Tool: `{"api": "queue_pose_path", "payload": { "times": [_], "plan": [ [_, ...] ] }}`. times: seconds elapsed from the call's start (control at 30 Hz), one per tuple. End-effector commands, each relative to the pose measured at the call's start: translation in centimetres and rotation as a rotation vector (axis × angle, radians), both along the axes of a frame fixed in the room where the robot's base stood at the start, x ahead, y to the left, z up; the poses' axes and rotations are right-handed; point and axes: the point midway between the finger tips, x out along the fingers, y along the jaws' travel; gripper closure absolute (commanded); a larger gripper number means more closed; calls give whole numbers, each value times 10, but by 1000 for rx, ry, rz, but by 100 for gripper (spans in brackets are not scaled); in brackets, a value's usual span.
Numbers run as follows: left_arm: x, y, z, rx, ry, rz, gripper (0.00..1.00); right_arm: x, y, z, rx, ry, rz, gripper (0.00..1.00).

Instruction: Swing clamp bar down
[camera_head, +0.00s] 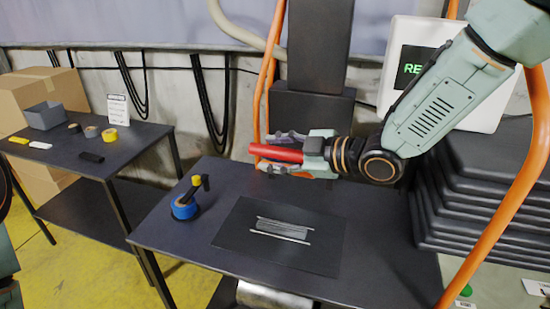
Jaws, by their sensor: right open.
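A red bar or handle (272,153), likely part of the clamp bar, lies roughly level above the back of the dark table. My right gripper (267,152) reaches in from the right, open, with its grey fingers above and below the red bar. I cannot tell whether the fingers touch it. The bar's right end is hidden by the gripper. Behind it stands a dark upright press column (314,60). A grey ribbed piece (283,229) lies between two thin light rails on a black plate (240,255) on the table below. My left gripper does not show.
A blue round item (184,209) with a black and yellow handle stands at the table's left. Orange tubes (265,85) run beside the column. Dark stacked slabs (490,200) and a white display box (400,40) are at right. A side table (130,150) holds tape rolls and a grey bin (45,115).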

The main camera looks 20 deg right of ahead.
Motion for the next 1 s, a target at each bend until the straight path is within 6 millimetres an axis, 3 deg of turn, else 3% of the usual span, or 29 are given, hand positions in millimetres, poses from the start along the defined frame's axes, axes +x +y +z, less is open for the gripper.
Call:
{"api": "queue_pose_path", "payload": {
  "times": [0.27,0.8,1.0],
  "plan": [
    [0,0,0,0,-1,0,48,1,0,0,0,0,0,53],
    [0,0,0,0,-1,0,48,1,0,0,-1,0,-1,99],
    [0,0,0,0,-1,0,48,1,0,-1,-1,2,-2,100]
  ]
}}
